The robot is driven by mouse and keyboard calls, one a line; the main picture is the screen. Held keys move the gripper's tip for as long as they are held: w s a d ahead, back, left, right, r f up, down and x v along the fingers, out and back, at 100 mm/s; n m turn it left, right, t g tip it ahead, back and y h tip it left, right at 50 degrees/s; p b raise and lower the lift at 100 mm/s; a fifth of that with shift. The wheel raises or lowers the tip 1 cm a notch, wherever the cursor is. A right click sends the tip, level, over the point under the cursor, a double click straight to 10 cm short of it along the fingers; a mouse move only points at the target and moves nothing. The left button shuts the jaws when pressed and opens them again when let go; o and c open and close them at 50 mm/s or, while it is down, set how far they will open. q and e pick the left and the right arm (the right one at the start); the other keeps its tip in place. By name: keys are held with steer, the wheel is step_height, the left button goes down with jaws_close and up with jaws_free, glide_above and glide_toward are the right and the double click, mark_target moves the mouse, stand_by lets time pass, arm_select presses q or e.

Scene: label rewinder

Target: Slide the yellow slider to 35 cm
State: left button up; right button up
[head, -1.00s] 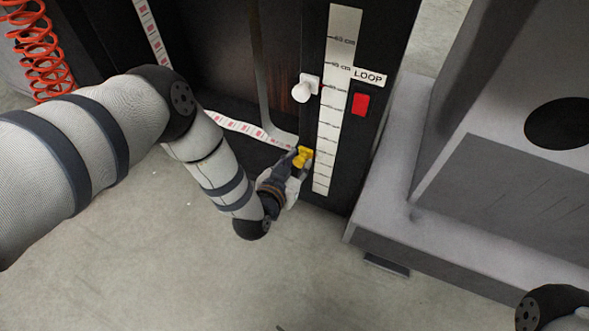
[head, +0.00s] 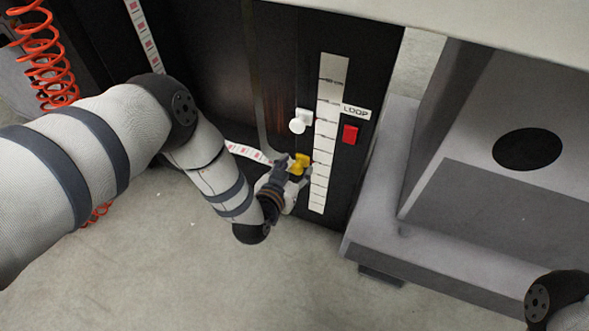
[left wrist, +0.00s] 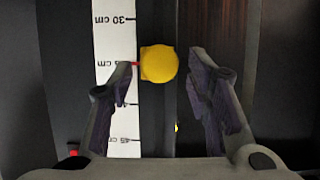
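The yellow slider (head: 300,163) sits on the dark panel left of the white centimetre scale (head: 328,100), below a white knob. In the left wrist view, the slider (left wrist: 159,64) has a small red pointer at its left, level with the mark below "30 cm". That mark's label is partly hidden by a finger; only "5 cm" reads. My left gripper (left wrist: 163,78) has one finger on each side of the slider, with gaps visible on both sides. It is open around the slider. In the head view, the left gripper (head: 294,172) is at the slider. My right gripper is out of view.
The white knob (head: 299,121) is above the yellow slider. A red switch (head: 350,134) sits under the LOOP label (head: 356,112), right of the scale. A large grey machine body (head: 385,220) stands to the right. Bare floor lies below.

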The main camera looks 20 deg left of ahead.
arm_select(q)
steer(key=shift+s, duration=0.1)
steer(key=v, duration=1.1)
steer(key=shift+s+r, duration=0.2)
steer(key=shift+s, duration=0.15)
